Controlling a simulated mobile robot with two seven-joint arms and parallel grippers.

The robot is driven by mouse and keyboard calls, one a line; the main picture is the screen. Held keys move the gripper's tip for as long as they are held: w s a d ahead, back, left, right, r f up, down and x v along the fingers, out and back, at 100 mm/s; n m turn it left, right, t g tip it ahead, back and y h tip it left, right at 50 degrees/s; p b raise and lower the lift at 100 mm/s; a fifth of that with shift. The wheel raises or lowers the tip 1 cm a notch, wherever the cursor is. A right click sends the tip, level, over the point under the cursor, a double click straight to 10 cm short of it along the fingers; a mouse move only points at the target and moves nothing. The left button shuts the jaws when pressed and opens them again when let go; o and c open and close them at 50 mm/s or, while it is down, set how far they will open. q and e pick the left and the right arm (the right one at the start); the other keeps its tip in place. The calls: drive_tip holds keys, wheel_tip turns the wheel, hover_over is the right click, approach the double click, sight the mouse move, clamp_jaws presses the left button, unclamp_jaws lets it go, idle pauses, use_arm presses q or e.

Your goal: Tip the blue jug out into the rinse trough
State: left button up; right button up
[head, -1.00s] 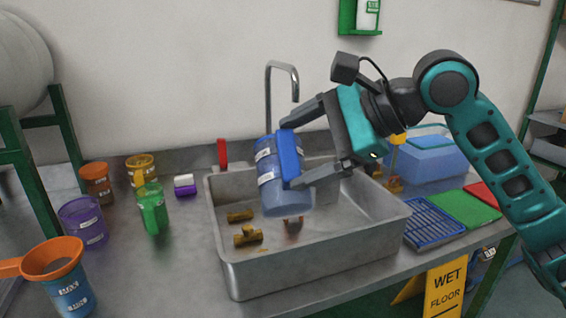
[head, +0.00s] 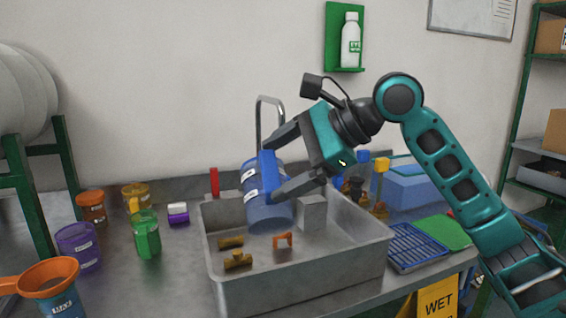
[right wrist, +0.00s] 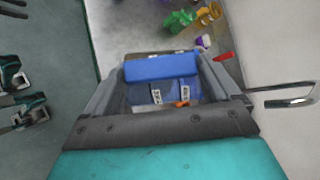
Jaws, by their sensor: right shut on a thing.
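The blue jug (head: 267,215) is translucent blue with white labels and a solid blue handle (head: 268,174). My right gripper (head: 284,164) is shut on its handle, one finger on either side. The jug leans a little, its top to the left, over the rinse trough (head: 305,282), a grey metal basin; I cannot tell whether its base touches anything. The handle also shows between the fingers in the right wrist view (right wrist: 162,67). What the jug holds is not clear. My left gripper is not in view.
Brown fittings (head: 237,260) and a grey block (head: 312,213) are in the trough. The tap (head: 270,100) rises behind the jug. Cups, a green jug (head: 146,238) and an orange funnel (head: 48,275) stand left. A blue rack (head: 415,247) and blue tub (head: 400,188) are right.

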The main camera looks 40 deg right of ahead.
sight(264, 150)
drive_tip(key=shift+w+r+p, duration=0.2)
drive_tip(key=shift+r+p, duration=0.15)
drive_tip(key=shift+r, duration=0.05)
drive_tip(key=shift+w+d+r+g+p, duration=0.15)
drive_tip(key=shift+r+g+p, duration=0.15)
drive_tip(key=shift+p, duration=0.25)
drive_tip(key=shift+w+r+m+g+p, duration=0.25)
drive_tip(key=shift+m+g+p, duration=0.05)
drive_tip(key=shift+p, duration=0.2)
drive_tip(key=shift+w+d+r+p, duration=0.15)
drive_tip(key=shift+w+r+p, duration=0.15)
drive_tip(key=shift+p, duration=0.2)
drive_tip(key=shift+w+d+r+m+g+p, duration=0.15)
drive_tip(key=shift+r+m+g+p, duration=0.15)
drive_tip(key=shift+g+p, duration=0.15)
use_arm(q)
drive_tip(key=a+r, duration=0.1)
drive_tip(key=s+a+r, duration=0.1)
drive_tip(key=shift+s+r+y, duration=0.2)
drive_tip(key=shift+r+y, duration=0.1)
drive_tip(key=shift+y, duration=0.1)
use_arm(e)
drive_tip(key=shift+w+y, duration=0.15)
drive_tip(key=shift+y, duration=0.15)
use_arm(q)
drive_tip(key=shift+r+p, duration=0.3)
drive_tip(key=shift+p, duration=0.35)
use_arm(e)
drive_tip(key=shift+w+d+r+g, duration=0.1)
drive_tip(key=shift+w+r+g, duration=0.15)
